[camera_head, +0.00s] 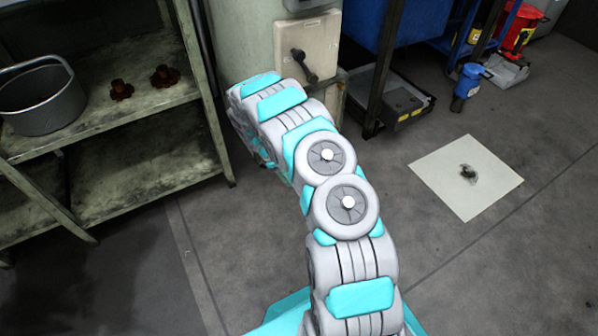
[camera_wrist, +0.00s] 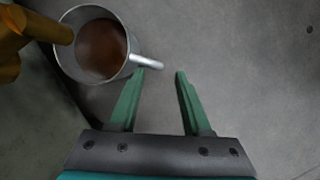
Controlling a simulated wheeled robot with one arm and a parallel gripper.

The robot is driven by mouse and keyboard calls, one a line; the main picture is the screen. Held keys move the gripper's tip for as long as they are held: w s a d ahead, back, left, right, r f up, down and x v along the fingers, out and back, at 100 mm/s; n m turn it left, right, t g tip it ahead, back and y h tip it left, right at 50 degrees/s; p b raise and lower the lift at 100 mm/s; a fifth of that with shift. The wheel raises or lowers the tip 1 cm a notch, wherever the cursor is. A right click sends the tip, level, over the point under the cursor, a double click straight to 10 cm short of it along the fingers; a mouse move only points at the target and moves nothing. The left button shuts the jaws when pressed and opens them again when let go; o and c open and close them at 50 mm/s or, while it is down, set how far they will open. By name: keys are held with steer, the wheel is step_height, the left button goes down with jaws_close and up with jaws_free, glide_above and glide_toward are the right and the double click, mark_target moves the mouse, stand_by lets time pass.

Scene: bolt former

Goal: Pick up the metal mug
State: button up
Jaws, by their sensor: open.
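The metal mug (camera_wrist: 121,74) shows in the upper left of the wrist view, seen from above. It is round and grey with a brown inside, and its pale handle (camera_wrist: 148,62) sticks out to the right. My gripper (camera_wrist: 160,72) has two green fingers, spread apart with nothing between them. The left fingertip is close to the handle, and the handle's end reaches in front of the gap; I cannot tell whether they touch. In the head view I cannot make out the mug, and my arm hides the gripper.
A yellow-orange part (camera_wrist: 22,45) stands beside the mug at the wrist view's left edge. In the head view, a metal shelf (camera_head: 120,100) at left holds a round metal pot (camera_head: 42,103) and two rusty pieces. A white square (camera_head: 466,195) lies on open floor at right.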

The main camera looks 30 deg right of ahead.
steer(key=x, duration=0.4)
jaws_close()
steer(key=shift+w+r, duration=0.1)
stand_by(1.3)
